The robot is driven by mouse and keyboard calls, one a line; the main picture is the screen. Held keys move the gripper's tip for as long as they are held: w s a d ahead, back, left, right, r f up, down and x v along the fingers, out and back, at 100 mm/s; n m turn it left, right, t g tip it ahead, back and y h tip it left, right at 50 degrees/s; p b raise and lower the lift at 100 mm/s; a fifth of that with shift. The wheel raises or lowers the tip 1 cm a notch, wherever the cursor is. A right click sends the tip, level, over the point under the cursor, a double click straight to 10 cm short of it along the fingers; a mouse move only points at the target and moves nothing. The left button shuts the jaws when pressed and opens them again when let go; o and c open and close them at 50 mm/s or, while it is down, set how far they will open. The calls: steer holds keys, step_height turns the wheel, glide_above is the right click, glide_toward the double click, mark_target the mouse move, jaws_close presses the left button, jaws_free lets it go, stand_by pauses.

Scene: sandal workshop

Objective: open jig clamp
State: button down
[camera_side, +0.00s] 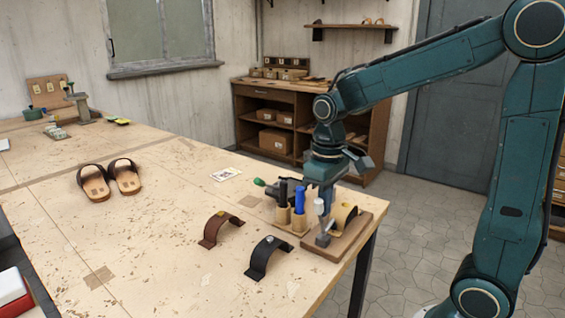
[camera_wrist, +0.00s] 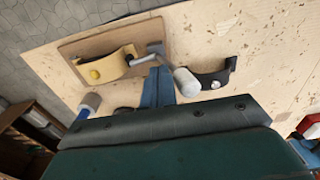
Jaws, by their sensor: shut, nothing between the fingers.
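The jig is a wooden board (camera_side: 358,236) at the table's right edge; it also shows in the wrist view (camera_wrist: 72,48). A tan strap with a yellow button (camera_wrist: 108,65) arches over it. The clamp has a grey metal lever (camera_wrist: 150,52) and a white handle (camera_wrist: 186,82); in the side view the handle (camera_side: 319,206) stands roughly upright. My gripper (camera_side: 325,226) points down, shut and empty, close beside the handle. In the wrist view its blue fingers (camera_wrist: 157,78) sit just left of the handle. I cannot tell whether they touch it.
A holder (camera_side: 285,220) with blue and black-handled tools (camera_side: 299,198) stands close left of the jig. A brown strap (camera_side: 220,228) and a black strap (camera_side: 268,256) lie nearer the front. Sandals (camera_side: 108,180) rest farther left. The table's middle (camera_side: 165,225) is mostly clear.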

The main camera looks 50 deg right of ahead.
steer(key=shift+a, duration=0.15)
stand_by(0.3)
steer(key=shift+a+f, duration=0.2)
steer(key=shift+a, duration=0.35)
steer(key=shift+a+f, duration=0.15)
steer(key=shift+a, duration=0.35)
steer(key=shift+r, duration=0.1)
steer(key=shift+d+r, duration=0.2)
steer(key=shift+r, duration=0.95)
steer(key=shift+d+r, duration=0.2)
steer(key=shift+r, duration=1)
steer(key=shift+d+r, duration=0.2)
steer(key=shift+r, duration=1.1)
steer(key=shift+s, duration=0.1)
